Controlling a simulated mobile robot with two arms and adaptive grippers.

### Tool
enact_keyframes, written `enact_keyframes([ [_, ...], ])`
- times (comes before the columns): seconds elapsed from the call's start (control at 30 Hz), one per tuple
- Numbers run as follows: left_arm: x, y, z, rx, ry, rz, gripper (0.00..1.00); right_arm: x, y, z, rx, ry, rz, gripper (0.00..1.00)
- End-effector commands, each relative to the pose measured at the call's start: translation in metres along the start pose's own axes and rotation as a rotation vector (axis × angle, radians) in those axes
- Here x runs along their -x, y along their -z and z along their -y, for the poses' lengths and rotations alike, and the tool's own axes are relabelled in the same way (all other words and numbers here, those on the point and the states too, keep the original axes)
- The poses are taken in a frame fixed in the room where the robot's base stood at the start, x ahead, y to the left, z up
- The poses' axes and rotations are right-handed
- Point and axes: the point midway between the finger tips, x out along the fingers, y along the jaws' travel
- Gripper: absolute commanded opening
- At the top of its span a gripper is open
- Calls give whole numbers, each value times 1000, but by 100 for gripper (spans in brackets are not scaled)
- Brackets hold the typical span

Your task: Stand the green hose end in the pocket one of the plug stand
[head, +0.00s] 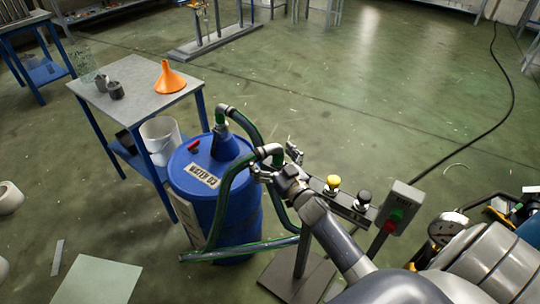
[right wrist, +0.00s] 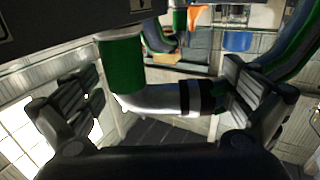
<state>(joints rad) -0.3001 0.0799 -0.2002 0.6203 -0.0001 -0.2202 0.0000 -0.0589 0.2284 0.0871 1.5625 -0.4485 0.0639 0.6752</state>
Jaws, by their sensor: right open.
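The green hose (head: 222,205) loops beside the blue drum and ends in a pale grey elbow (head: 268,151). My right gripper (head: 276,165) is at this elbow. In the right wrist view my right gripper (right wrist: 160,103) is open, with the elbow (right wrist: 155,98) and its black band between the spread fingers. The elbow's green collar (right wrist: 121,63) meets a dark block (right wrist: 70,25) at the top left; I cannot tell whether it sits in a pocket. The plug stand (head: 322,188) is partly hidden by my right arm. Its pocket one cannot be made out. My left gripper is out of view.
The labelled blue drum (head: 242,222) has a second elbow (head: 224,109) above its top. A table (head: 133,84) with an orange funnel (head: 170,78) is at left.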

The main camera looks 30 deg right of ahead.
Motion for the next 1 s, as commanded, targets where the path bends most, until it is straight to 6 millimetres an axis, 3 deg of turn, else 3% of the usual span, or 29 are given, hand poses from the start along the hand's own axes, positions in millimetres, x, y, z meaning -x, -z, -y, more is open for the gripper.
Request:
enact_keyframes([
  [0.23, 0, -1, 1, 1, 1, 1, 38, 12, -3, 0, -1, 0, 5, 100],
  [0.7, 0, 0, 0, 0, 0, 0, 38, 97, -1, 0, -1, 0, 3, 100],
  [1.0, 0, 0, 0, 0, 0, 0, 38, 120, 0, 0, 0, -1, 1, 100],
])
